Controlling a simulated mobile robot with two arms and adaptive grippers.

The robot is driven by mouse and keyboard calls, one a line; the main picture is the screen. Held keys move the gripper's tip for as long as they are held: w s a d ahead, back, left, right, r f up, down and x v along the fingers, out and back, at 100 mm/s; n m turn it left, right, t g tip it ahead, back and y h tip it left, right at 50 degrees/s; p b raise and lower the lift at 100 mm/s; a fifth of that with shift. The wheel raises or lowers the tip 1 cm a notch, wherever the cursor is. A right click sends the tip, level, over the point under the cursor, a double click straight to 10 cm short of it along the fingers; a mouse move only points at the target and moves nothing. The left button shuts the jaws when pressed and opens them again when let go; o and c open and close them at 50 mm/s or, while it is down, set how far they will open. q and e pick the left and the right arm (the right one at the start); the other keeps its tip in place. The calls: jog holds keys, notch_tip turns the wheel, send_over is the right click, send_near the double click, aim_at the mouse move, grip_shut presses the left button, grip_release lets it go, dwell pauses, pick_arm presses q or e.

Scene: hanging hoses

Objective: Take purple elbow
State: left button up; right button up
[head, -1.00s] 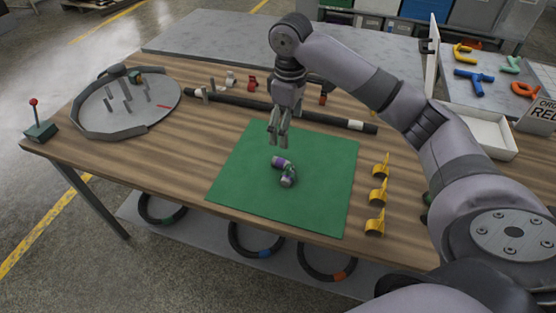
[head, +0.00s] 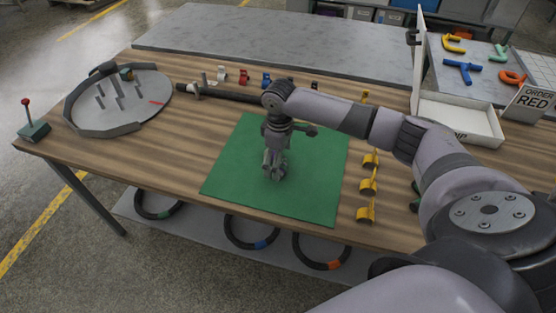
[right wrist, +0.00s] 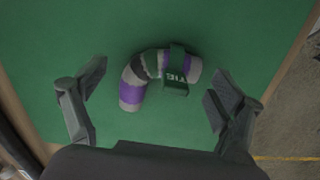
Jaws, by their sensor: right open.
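The purple elbow (right wrist: 132,92) lies on the green mat (head: 226,180). In the right wrist view it is a short curved pipe with purple bands, pale grey rings and a dark bend. A dark green tag (right wrist: 175,78) with pale lettering sits across one of its arms. My right gripper (head: 275,173) points down over the mat and hides the elbow in the head view. In the right wrist view the right gripper (right wrist: 157,88) is open, with a finger on each side of the elbow and apart from it. My left gripper is not in view.
Yellow clips (head: 368,187) stand along the mat's right edge. A black bar (head: 228,95) lies behind the mat. A grey round tray (head: 118,102) with pegs is at the left. A white bin (head: 460,117) stands at the right. Hoses (head: 250,233) hang below the table front.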

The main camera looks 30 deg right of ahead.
jog(key=shift+f, duration=0.5)
jog(key=c, duration=1.3)
jog(key=shift+r, duration=0.1)
